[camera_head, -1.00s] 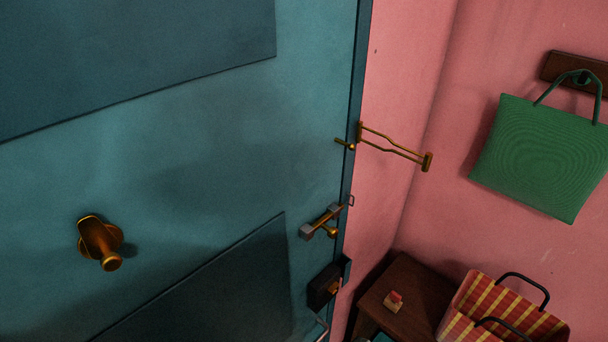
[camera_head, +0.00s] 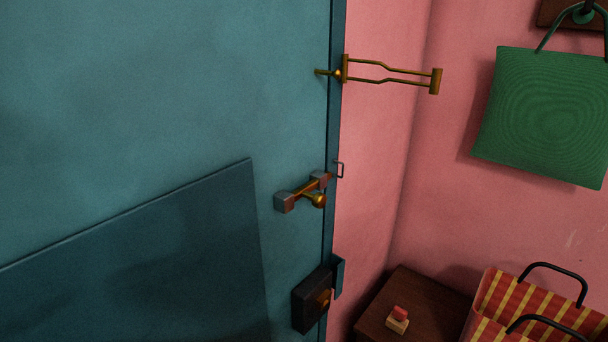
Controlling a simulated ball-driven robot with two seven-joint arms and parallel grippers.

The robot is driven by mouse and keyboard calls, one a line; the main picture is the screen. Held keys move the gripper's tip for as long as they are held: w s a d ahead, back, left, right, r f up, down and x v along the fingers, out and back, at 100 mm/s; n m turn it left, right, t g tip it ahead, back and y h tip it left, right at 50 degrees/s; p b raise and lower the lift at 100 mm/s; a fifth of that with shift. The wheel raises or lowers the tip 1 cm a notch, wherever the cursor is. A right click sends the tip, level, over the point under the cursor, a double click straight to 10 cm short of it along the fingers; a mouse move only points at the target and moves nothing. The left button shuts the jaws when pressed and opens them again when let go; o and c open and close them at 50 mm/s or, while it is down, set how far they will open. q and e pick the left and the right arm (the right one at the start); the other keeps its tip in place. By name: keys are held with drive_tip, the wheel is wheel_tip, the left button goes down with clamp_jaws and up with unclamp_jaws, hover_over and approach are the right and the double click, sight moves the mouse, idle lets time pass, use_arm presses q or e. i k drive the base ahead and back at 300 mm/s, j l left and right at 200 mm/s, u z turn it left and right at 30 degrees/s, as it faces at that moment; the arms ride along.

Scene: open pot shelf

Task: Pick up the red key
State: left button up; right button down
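A small object with a red top and a pale tan base (camera_head: 398,319) sits on a dark brown wooden table (camera_head: 428,298) at the lower right. I cannot tell whether its red part is the red key. No other key shape shows clearly. Neither of my grippers is in the head view.
A teal door (camera_head: 150,100) fills the left, with a brass swing guard (camera_head: 390,75), a bolt (camera_head: 303,193) and a black lock box (camera_head: 312,300) near its edge. A striped bag (camera_head: 535,308) stands right of the table. A green bag (camera_head: 542,115) hangs on the pink wall.

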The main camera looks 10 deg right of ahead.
sight(400, 314)
drive_tip(key=k+l+z, duration=0.1)
drive_tip(key=l+z, duration=0.2)
drive_tip(key=z, duration=0.2)
drive_tip(key=l+z, duration=0.3)
drive_tip(key=z, duration=0.2)
drive_tip(key=k+l, duration=0.05)
